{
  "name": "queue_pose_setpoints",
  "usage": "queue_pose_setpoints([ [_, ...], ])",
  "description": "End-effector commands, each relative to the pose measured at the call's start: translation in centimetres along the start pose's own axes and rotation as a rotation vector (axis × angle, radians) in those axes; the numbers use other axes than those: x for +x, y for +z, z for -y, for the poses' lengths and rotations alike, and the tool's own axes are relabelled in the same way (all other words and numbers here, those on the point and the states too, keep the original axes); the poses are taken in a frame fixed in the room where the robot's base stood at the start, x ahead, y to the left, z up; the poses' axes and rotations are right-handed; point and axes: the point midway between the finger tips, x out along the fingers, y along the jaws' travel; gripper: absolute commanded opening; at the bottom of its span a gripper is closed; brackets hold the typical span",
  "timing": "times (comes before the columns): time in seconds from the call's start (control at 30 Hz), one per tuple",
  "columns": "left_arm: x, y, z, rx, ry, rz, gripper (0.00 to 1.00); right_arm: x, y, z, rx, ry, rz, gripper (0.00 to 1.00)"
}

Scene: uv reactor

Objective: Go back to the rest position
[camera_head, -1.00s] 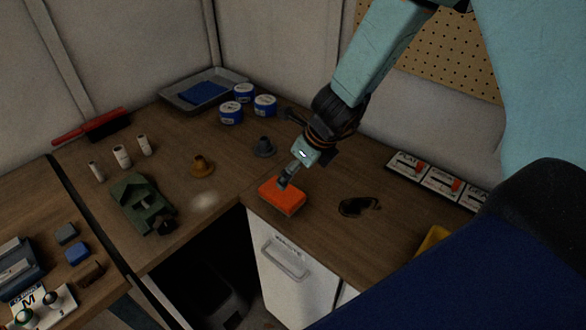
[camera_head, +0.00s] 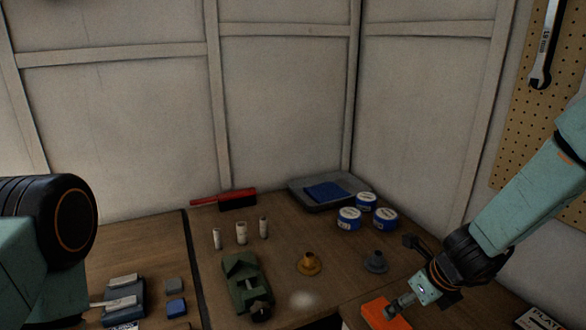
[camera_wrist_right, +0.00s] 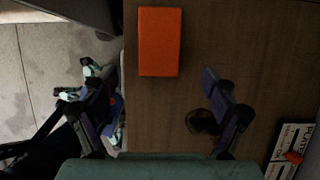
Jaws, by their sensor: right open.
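My right gripper (camera_head: 402,305) is low over the wooden bench at the lower right of the head view. In the right wrist view my right gripper (camera_wrist_right: 155,95) has its two fingers spread wide with nothing between them. An orange block (camera_wrist_right: 160,42) lies on the bench beyond the fingertips there. The same orange block shows in the head view (camera_head: 378,314), partly hidden by my gripper.
A green model (camera_head: 246,286), a brass-coloured piece (camera_head: 309,263) and a grey piece (camera_head: 376,262) stand on the bench. Several blue-and-white tins (camera_head: 349,219) are beside a grey tray (camera_head: 310,205). White cylinders (camera_head: 241,232) stand farther left. A dark item (camera_wrist_right: 200,122) lies near my right finger.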

Motion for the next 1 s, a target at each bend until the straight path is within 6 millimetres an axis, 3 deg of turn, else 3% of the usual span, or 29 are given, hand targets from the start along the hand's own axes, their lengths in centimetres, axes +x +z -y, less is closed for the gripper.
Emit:
queue_pose_setpoints([
  [0.03,0.9,0.0,0.0,0.0,0.0,0.0,0.4,1.0,-0.2,0.0,-0.001,-0.001,-0.001,0.86],
  [0.7,6.4,0.0,0.1,0.0,0.0,0.0,0.4,8.5,-0.2,0.0,0.0,-0.001,-0.001,0.86],
  [1.0,7.3,0.0,0.1,0.0,0.0,0.0,0.4,10.0,-0.2,0.0,0.001,-0.001,0.0,0.86],
])
